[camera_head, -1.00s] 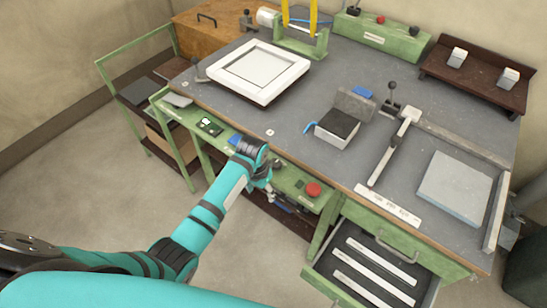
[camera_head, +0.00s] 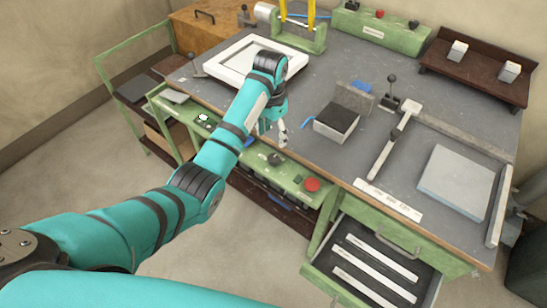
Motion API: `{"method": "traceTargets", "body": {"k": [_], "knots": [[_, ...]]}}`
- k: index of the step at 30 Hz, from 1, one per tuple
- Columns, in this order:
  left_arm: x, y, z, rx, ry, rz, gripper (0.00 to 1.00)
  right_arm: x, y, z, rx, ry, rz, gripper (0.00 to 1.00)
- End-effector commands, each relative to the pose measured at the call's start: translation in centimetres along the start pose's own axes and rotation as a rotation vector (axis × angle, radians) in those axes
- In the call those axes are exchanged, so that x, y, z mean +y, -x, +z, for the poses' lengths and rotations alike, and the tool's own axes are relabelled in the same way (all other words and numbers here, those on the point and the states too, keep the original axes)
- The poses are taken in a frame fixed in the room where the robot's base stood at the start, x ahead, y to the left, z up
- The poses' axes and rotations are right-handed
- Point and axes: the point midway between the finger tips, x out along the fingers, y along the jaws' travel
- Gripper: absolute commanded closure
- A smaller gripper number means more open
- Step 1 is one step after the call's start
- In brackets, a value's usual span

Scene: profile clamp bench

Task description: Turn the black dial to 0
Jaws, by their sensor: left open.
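A black dial (camera_head: 275,159) sits on the green front panel (camera_head: 292,180) of the bench, left of the red button. Its pointer and scale are too small to read. My left arm comes in from the left. My left gripper (camera_head: 283,133) hangs just above and behind the dial in the picture, near the bench's front edge. Its light fingertips point down, open and empty. They look apart from the dial. My right gripper is not in view.
A red button (camera_head: 312,185) is on the front panel. A white frame (camera_head: 228,60) lies behind my arm. An open drawer (camera_head: 385,250) juts out at lower right.

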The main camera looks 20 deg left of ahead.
Motion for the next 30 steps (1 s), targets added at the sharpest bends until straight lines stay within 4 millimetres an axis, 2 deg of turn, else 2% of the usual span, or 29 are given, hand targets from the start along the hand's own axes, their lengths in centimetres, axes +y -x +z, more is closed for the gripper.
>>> {"method": "traceTargets", "body": {"k": [9,15,19,27,28,30], "knots": [[0.1,-6.7,0.1,-0.004,0.000,0.002,0.41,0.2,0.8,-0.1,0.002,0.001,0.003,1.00],[0.0,-9.4,0.1,-0.002,0.000,0.000,0.41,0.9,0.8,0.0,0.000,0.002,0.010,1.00],[0.0,-10.1,0.1,-0.001,0.000,-0.001,0.41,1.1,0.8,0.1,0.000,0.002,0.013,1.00],[0.0,-10.3,0.1,0.000,0.000,-0.001,0.41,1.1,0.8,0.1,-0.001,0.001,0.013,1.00],[0.0,-10.3,0.1,0.000,0.000,-0.001,0.42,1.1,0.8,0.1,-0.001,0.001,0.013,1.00],[0.0,-10.3,0.1,0.000,0.000,-0.001,0.51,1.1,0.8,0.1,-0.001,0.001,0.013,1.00]]}}
